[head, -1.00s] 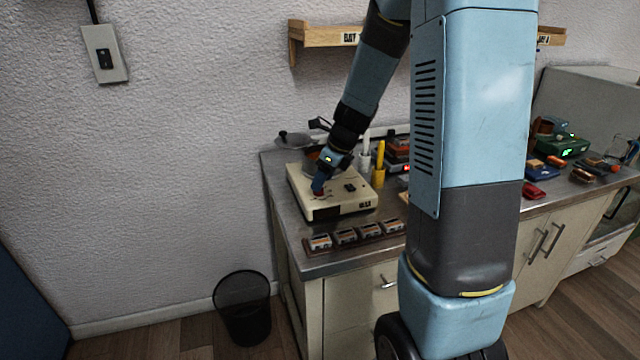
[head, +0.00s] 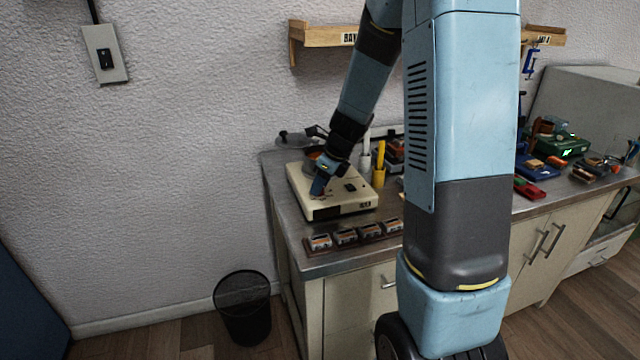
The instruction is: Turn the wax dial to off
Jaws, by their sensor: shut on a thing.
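A cream box unit (head: 345,204) with a dark front panel and a small label stands at the left end of the metal-topped bench. A black switch-like part (head: 350,188) shows on its top. My gripper (head: 318,193) points down at the left part of the unit's top and is shut on a small dial there. The dial is almost wholly hidden by my fingers, so its setting cannot be read. A dark pan (head: 313,155) sits at the back of the unit, partly behind my wrist.
Several small grey-and-orange blocks (head: 345,236) stand in a row along the bench's front edge. A yellow holder (head: 379,177) stands right of the unit. A wall shelf (head: 320,36) hangs above. A black bin (head: 243,306) stands on the floor at left.

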